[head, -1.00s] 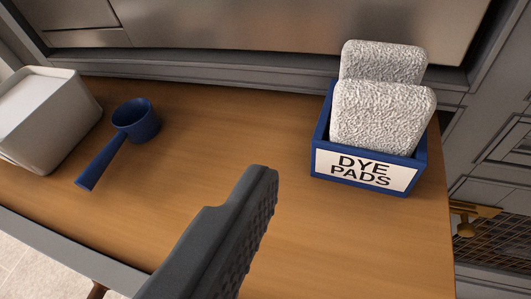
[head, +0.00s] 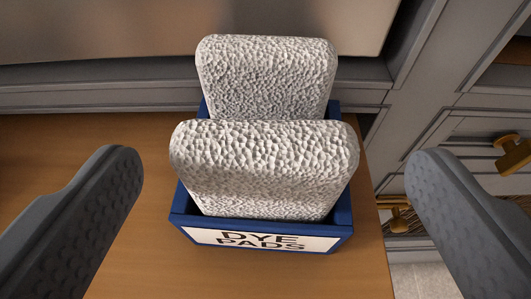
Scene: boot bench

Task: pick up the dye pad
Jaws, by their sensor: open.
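Two white, rough-textured dye pads stand upright in a blue box (head: 343,215) with a white label reading "DYE PADS". The front dye pad (head: 265,165) is nearer and covers the lower part of the rear dye pad (head: 266,75). My gripper (head: 275,170) is open and empty. One finger is left of the box and the other is right of it, both nearer the camera, with clear gaps to the pads. Neither finger appears to touch a pad or the box.
The box stands on a wooden bench top (head: 130,255) near its right edge. A grey metal panel rises behind. Grey cabinet fronts with a brass handle (head: 513,155) lie to the right. The bench left of the box is bare.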

